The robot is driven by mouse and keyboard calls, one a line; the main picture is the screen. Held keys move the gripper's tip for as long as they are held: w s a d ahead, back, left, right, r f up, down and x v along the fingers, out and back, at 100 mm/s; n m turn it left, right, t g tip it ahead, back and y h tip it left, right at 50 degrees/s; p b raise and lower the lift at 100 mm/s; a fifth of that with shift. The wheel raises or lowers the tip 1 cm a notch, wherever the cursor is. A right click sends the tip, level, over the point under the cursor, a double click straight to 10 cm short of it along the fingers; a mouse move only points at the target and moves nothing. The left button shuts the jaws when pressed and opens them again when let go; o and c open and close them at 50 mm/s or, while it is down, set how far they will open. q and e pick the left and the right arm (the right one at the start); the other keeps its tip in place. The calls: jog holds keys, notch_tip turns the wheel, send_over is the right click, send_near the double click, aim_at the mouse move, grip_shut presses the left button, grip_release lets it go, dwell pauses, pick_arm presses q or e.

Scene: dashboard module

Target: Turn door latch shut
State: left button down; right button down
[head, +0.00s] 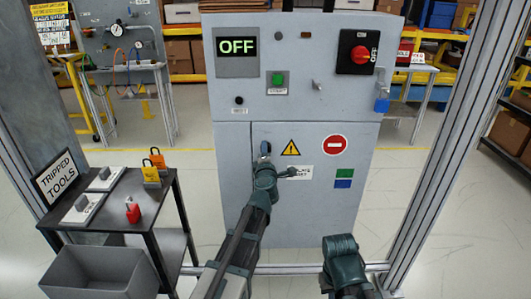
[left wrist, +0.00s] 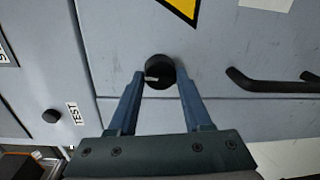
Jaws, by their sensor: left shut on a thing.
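The door latch is a round black knob (left wrist: 158,71) with a pale mark on it, near the door's edge seam. In the left wrist view the mark points left, towards the TEST label. My left gripper (left wrist: 160,76) has one finger on each side of the knob and is shut on it. In the head view my left gripper (head: 265,150) reaches the cabinet door (head: 335,210) and mostly hides the latch. The door lies about flush with the cabinet front. My right arm shows at the bottom of the head view, but its gripper fingers do not.
A black door handle (left wrist: 268,82) stands out close to the latch. The cabinet (head: 300,105) carries an OFF display (head: 237,47) and a red rotary switch (head: 360,54). A side table (head: 125,210) with padlocks and a grey bin (head: 100,270) stand at left.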

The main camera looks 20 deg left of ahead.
pick_arm(q)
jog(key=shift+n, duration=0.5)
dwell(0.3)
jog(key=shift+c, duration=1.7)
grip_release()
jog(key=shift+s, duration=0.1)
